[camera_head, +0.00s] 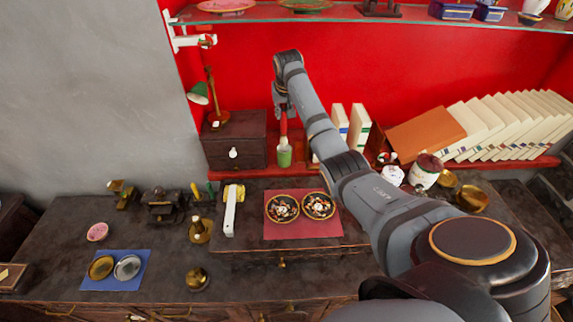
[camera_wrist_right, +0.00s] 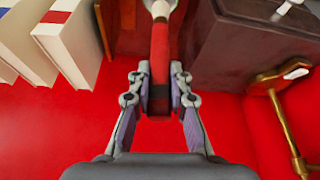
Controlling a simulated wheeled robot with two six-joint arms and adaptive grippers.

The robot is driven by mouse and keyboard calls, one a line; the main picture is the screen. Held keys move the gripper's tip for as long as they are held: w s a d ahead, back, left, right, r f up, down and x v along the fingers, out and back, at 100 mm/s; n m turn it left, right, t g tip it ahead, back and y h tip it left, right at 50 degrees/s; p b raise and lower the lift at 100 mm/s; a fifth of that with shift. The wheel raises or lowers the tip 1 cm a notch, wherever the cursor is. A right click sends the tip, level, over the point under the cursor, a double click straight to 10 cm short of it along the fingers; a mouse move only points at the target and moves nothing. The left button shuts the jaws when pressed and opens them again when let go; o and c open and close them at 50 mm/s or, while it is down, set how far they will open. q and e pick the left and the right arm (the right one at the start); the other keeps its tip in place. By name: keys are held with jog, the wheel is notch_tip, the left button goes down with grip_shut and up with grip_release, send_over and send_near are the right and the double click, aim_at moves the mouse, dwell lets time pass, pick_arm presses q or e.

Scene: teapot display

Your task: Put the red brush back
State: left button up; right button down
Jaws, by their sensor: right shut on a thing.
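The red brush (camera_wrist_right: 160,48) is held upright between the fingertips of my right gripper (camera_wrist_right: 160,82) in the right wrist view, its far end running to a pale part at the top edge. In the head view my right gripper (camera_head: 281,101) points down at the back by the red wall, and the brush's red handle (camera_head: 284,126) shows below it. A green and whitish piece (camera_head: 284,157) is at the lower end of the red handle; I cannot tell whether it is the brush's head or a small container. My left gripper is not in view.
A mat (camera_head: 274,228) with two round dishes lies in front. A glass shelf (camera_head: 343,14) runs above.

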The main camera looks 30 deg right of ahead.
aim_at(284, 133)
jog(key=f, duration=0.1)
jog(key=f+p, duration=0.1)
jog(key=shift+s+d+f, duration=0.1)
jog(key=shift+s+f, duration=0.2)
notch_tip(284, 133, down, 3)
jog(key=shift+w+p, duration=0.15)
jog(key=shift+p, duration=0.35)
jog(key=shift+w+f, duration=0.1)
jog(key=shift+f, duration=0.35)
notch_tip(284, 133, down, 3)
jog(key=shift+f+p, duration=0.15)
jog(key=shift+p, duration=0.3)
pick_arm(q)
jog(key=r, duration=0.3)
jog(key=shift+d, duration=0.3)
pick_arm(e)
jog(key=shift+f, duration=0.25)
jog(key=c, duration=1.3)
grip_release()
jog(key=shift+o, duration=0.2)
